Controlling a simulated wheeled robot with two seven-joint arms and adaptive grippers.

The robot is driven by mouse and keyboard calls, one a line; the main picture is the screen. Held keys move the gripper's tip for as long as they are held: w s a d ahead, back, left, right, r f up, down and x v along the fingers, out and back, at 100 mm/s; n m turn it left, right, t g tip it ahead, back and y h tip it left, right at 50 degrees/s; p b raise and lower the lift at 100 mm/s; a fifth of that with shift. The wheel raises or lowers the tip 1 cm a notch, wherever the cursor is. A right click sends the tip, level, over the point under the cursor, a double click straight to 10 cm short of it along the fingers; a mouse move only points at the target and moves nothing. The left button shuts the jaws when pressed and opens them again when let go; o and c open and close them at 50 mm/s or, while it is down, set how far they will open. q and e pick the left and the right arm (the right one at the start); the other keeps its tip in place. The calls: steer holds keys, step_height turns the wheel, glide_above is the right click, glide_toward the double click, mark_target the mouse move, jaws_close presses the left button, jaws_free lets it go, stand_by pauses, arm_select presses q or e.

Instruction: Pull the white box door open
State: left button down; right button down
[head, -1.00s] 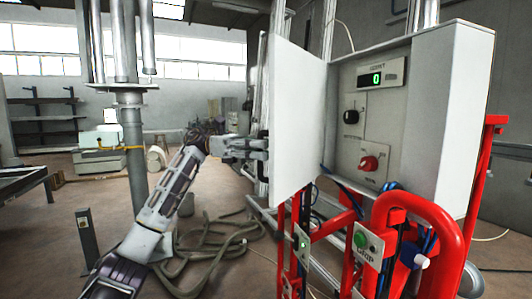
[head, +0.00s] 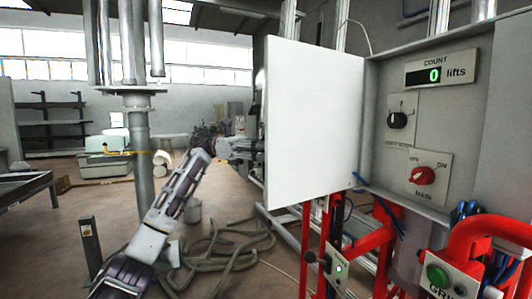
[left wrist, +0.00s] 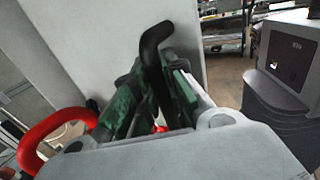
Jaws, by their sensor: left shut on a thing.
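The white box door (head: 312,125) stands open in the head view, swung out to the left of the white box (head: 440,130) with its inner face showing. My left gripper (head: 258,149) is at the door's free left edge, partly hidden behind it. In the left wrist view, the gripper's green-padded fingers (left wrist: 155,95) are shut on a black curved handle (left wrist: 157,55) on the door's outer face. My right gripper is in neither view.
Inside the box are a green-lit counter (head: 434,75), a black knob (head: 398,120) and a red switch (head: 422,175). A red tube frame (head: 490,235) stands below. A metal post (head: 140,180) and floor hoses (head: 225,245) lie left.

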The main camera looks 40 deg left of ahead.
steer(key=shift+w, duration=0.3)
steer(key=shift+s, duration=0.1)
arm_select(q)
steer(key=c, duration=1.5)
jaws_free()
steer(key=shift+s+a, duration=0.1)
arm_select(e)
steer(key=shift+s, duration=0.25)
arm_select(q)
steer(key=shift+o, duration=0.2)
steer(key=a, duration=1.2)
steer(key=shift+s, duration=0.3)
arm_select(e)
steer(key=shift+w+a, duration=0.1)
